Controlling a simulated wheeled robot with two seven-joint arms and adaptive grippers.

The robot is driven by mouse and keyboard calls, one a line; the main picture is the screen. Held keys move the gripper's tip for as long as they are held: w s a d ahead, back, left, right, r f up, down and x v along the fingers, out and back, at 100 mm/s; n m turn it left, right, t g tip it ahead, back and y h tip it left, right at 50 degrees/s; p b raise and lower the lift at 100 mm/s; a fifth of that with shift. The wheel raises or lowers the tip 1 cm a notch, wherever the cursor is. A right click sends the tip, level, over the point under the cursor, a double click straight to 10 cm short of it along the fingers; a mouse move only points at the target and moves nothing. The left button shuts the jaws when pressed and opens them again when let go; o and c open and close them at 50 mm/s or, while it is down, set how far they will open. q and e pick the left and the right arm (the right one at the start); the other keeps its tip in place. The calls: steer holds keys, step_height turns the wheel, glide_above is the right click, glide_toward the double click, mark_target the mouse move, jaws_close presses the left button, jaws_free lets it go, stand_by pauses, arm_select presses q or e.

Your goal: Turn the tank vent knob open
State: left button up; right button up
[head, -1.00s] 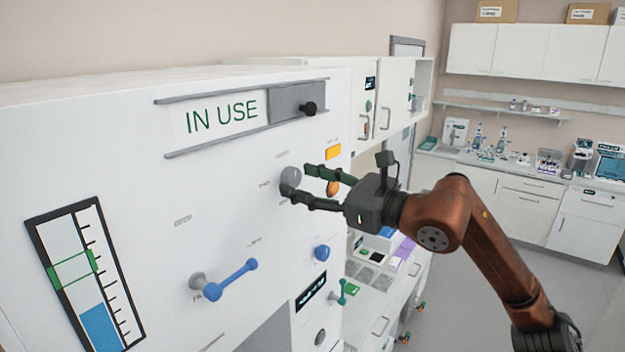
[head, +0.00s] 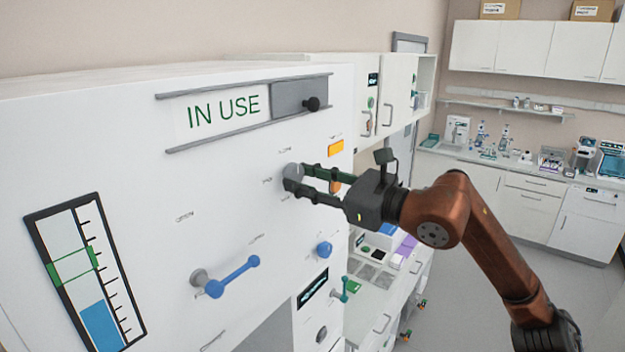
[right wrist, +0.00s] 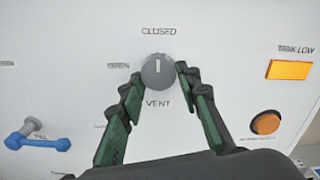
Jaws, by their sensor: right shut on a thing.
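The grey round vent knob (head: 292,170) is on the white panel. In the right wrist view the knob (right wrist: 158,70) has a white pointer mark aimed up at the CLOSED label (right wrist: 158,31); the OPEN label (right wrist: 119,66) is to its left and VENT is below. My right gripper (head: 298,177) is shut on the knob, with one finger on each side of it in the right wrist view. My left gripper is not in view.
A blue lever (head: 232,276) sticks out low on the panel, with a blue knob (head: 324,249) to its right. An orange button (right wrist: 265,123) and an orange TANK LOW lamp (right wrist: 289,70) are right of the vent knob. The gauge (head: 86,272) shows blue below its green band.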

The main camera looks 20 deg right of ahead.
steer(key=shift+d+r+n+b, duration=0.1)
steer(key=shift+r+n+b, duration=0.25)
steer(key=shift+n, duration=0.25)
steer(key=shift+n+b, duration=0.35)
steer(key=shift+n, duration=0.45)
steer(key=n+b, duration=0.1)
steer(key=n, duration=0.3)
steer(key=shift+d+r+n, duration=0.1)
steer(key=shift+r+n, duration=0.05)
steer(key=shift+n, duration=0.15)
steer(key=n, duration=0.4)
steer(key=shift+n+b, duration=0.3)
steer(key=shift+b, duration=0.1)
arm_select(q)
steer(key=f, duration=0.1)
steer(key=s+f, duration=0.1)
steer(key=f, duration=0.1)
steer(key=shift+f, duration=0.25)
arm_select(e)
steer(key=n, duration=0.5)
steer(key=shift+w+n, duration=0.1)
steer(key=shift+n, duration=0.2)
steer(key=o, duration=1.1)
